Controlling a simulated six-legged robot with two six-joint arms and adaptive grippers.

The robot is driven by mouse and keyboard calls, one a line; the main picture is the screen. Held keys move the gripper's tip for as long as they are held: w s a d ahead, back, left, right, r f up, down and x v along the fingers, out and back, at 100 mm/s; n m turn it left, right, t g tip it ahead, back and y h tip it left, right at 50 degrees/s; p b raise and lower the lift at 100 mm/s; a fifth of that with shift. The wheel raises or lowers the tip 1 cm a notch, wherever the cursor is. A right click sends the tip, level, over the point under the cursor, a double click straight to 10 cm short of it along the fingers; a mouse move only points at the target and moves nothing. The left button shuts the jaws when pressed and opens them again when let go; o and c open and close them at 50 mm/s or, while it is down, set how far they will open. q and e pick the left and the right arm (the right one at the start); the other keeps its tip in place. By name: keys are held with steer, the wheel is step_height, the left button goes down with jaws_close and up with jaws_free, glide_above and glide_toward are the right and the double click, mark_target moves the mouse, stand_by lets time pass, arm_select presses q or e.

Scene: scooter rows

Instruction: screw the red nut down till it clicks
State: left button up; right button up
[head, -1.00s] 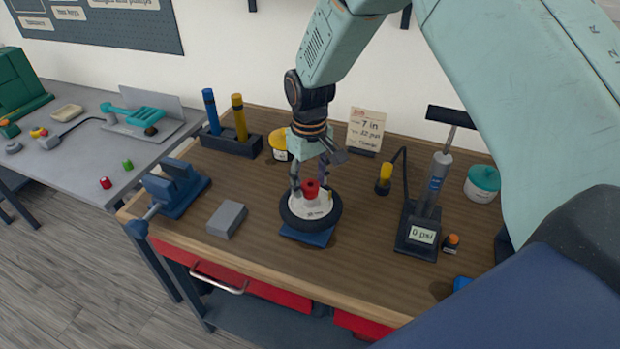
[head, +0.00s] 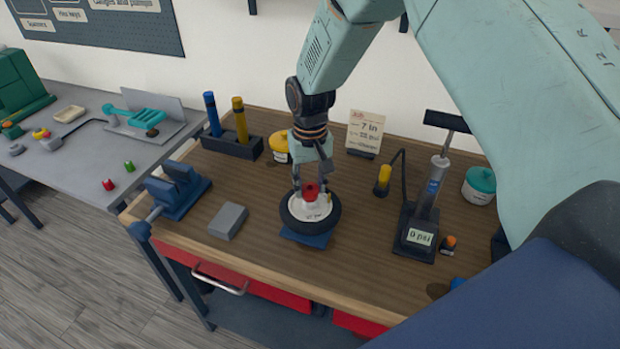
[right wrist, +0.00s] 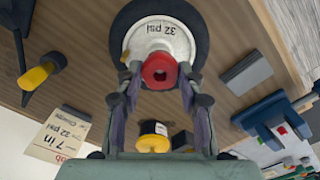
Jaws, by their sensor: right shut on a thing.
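The red nut (head: 311,189) sits at the centre of a small wheel with a white hub (head: 316,210) and a black tyre (head: 332,222). The wheel lies flat on a blue stand (head: 305,239) on the wooden bench. My right gripper (head: 311,187) comes down from above, with its fingers on either side of the nut and shut on it. In the right wrist view the red nut (right wrist: 160,70) shows between the fingertips, and the hub (right wrist: 158,35) reads 32 psi. How far the nut is down its thread is hidden. My left gripper is not in view.
A pump with a 0 psi display (head: 420,237) stands to the right, its hose running to a yellow-handled piece (head: 383,180). A blue vise (head: 178,188) and grey block (head: 228,220) lie left. A card (head: 365,130) and yellow tub (head: 278,145) stand behind. The bench front is clear.

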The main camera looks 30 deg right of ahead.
steer(key=m+p, duration=0.2)
steer(key=m, duration=0.4)
steer(key=shift+r, duration=0.1)
steer(key=m+p, duration=0.2)
steer(key=m, duration=0.4)
steer(key=shift+p, duration=0.35)
steer(key=shift+m, duration=1.6)
steer(key=m, duration=0.3)
steer(key=o, duration=1.2)
